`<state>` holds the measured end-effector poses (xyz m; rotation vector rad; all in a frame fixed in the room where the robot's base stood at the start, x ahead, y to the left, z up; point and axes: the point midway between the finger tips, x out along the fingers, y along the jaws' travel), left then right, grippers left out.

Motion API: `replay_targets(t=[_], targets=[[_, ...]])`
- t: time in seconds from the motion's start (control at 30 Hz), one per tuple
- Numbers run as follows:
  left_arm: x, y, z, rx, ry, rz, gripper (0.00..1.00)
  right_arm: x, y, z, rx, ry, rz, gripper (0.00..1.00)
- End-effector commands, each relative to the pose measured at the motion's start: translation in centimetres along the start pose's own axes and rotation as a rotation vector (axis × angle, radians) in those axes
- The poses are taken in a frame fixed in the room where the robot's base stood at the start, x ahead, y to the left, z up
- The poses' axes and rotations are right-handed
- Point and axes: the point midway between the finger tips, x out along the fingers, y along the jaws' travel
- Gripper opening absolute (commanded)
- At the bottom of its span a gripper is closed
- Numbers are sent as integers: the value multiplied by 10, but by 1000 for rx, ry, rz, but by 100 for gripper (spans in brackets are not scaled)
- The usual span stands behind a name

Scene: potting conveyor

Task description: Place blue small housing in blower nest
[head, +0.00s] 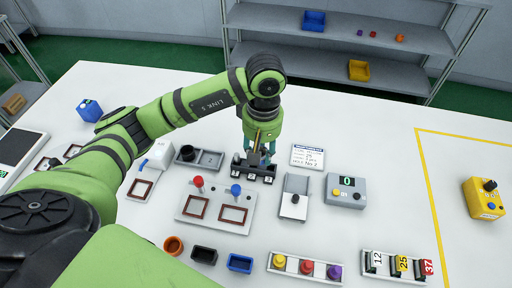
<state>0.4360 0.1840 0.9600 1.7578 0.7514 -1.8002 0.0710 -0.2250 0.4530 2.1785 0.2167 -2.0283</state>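A small blue open-topped housing (240,263) sits on the white table near the front, right of a black one (204,255). A white device with a blue nozzle (158,154), perhaps the blower, stands left of centre. A brown square frame on a pale plate (140,188) lies just in front of it, and its inside looks empty. My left gripper (258,153) points down at a dark rack with numbered white labels (250,172), well behind the blue housing. Whether its fingers hold anything is unclear. My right gripper is not in view.
A plate with red and blue knobs and two brown frames (213,222) lies mid-table. An orange round cup (174,245), a tray of coloured knobs (305,280) and numbered tags (398,266) line the front. The yellow-taped right area holds a yellow control box (484,200).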

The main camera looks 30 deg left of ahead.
Motion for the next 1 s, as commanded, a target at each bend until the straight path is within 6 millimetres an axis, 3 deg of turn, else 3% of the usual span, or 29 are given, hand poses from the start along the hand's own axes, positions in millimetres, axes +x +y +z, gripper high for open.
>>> replay_targets(t=[0.1, 0.3, 0.47, 0.7, 1.0], targets=[[12, -1, -27, -6, -2, -4, 21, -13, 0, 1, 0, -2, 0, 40], [29, 0, -53, -1, 0, 0, 21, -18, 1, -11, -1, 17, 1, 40], [41, 0, -56, 1, -2, -2, 21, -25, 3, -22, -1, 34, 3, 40], [70, 2, -56, 2, 1, 0, 21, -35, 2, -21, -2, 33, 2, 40], [74, 2, -57, 2, 3, 1, 21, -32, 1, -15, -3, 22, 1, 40]])
